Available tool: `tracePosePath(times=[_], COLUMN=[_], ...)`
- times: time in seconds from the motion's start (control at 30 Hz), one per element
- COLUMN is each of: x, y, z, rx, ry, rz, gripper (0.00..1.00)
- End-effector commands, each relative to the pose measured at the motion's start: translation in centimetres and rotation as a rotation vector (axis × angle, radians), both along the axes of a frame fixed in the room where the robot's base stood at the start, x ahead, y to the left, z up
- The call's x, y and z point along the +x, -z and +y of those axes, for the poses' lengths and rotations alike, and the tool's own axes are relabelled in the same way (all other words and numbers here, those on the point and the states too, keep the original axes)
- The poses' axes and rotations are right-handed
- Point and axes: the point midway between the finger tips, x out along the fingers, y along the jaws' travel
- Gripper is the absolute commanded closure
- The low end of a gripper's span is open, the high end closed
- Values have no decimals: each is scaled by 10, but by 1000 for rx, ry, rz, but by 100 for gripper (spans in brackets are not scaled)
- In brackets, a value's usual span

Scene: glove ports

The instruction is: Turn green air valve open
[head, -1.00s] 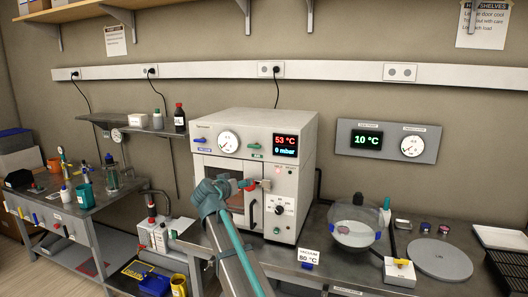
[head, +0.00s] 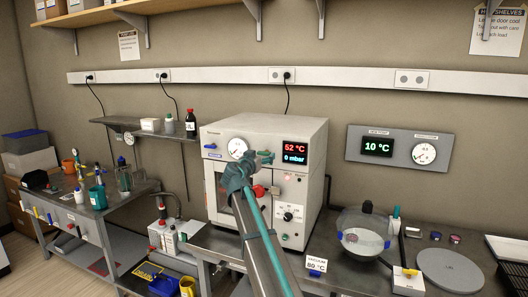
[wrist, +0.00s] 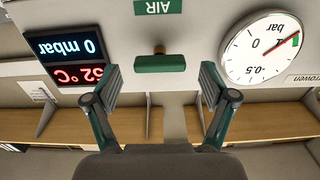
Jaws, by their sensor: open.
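The green air valve (wrist: 160,62) is a small green handle on the front of the white vacuum oven (head: 305,140), under a green AIR label in the upside-down wrist view. In the head view the valve (head: 265,157) shows just above and right of my gripper's wrist. In the wrist view my gripper (wrist: 165,85) is open, with one finger to each side of the valve, and nothing is between the fingers. The valve appears a little beyond the fingertips; contact is not visible. In the head view my arm hides the fingertips and part of the oven door.
The oven's dial gauge (head: 237,148) and red display (head: 294,151) flank the valve. A red handle (head: 259,191) and black knob (head: 288,216) lie below. A blue valve (head: 210,146) is at the left. A glass vessel (head: 363,232) stands on the right bench.

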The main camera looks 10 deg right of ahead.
Motion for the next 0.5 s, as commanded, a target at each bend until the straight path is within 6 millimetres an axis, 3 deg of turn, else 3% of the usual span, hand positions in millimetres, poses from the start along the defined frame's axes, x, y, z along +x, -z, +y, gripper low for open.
tracePosePath(times=[0.2, 0.5], x=[22, 26], y=[-1, 1], z=[-13, -16], rx=[1, 0], ry=[0, 0], rz=[1, 0], gripper=[17, 17])
